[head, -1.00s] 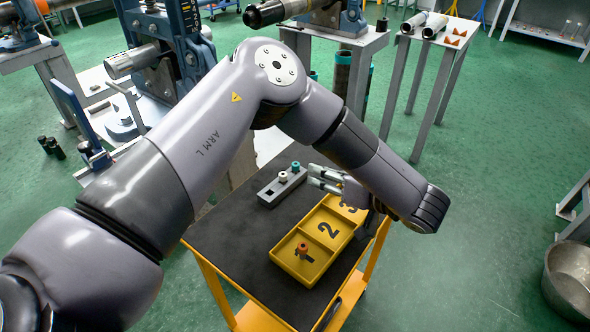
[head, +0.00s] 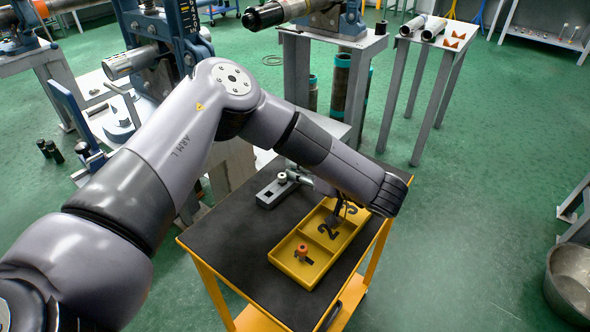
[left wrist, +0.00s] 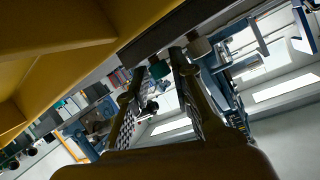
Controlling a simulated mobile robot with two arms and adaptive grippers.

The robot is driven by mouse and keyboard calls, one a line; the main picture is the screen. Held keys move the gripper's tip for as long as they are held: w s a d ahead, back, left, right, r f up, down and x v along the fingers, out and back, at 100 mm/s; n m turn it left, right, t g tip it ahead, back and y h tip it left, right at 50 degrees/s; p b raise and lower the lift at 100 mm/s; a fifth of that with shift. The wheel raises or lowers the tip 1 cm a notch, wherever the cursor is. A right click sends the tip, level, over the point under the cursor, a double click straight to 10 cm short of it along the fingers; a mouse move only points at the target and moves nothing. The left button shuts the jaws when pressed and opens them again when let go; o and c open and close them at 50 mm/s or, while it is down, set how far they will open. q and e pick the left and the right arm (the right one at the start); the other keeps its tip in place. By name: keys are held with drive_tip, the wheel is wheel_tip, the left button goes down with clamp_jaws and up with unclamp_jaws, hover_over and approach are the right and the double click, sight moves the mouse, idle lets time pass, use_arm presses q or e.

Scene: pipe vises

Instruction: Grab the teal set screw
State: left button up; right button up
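My right gripper is not in view.
A yellow tray (head: 291,272) with numbered compartments lies right of the block on the dark cart top (head: 222,232). An orange-topped screw (head: 302,250) stands in compartment 1. My left forearm passes over the tray's far end. The cart's left part is clear.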

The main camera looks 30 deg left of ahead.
use_arm(q)
clamp_jaws()
